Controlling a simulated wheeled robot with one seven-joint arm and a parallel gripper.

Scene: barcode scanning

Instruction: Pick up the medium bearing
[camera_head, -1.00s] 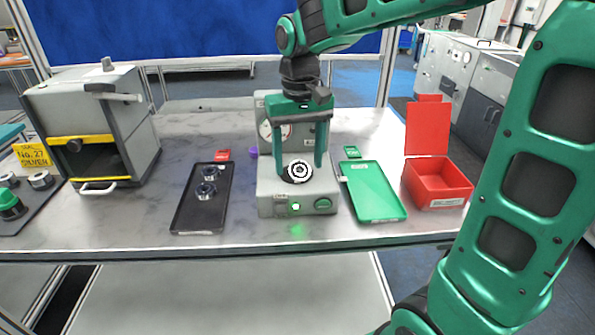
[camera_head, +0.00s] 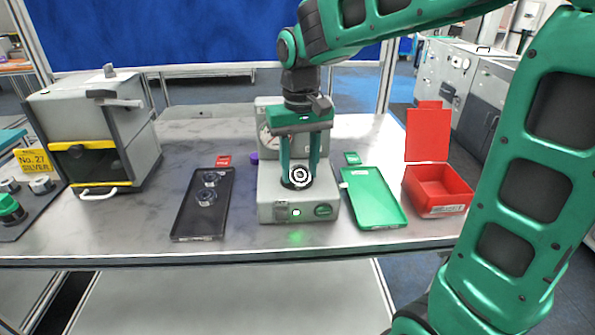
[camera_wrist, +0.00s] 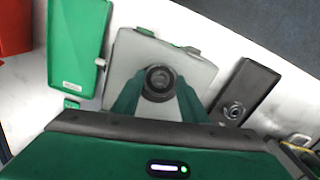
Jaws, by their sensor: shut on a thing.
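The bearing between my fingers, which I take to be the medium bearing (camera_head: 300,176), is a ring with a light face and dark centre. It sits at the top of the grey device (camera_head: 270,209) in the middle of the table. It also shows in the wrist view (camera_wrist: 159,80), dark and round. My gripper (camera_head: 299,178) points down over the device, its green fingers closed on both sides of this bearing. Two other bearings lie on the black tray (camera_head: 190,226) to the left, one farther back (camera_head: 211,178) and one nearer (camera_head: 205,197).
A green tray (camera_head: 375,205) lies right of the device, with an open red box (camera_head: 440,208) beyond it. A grey oven-like cabinet (camera_head: 140,140) stands at the left.

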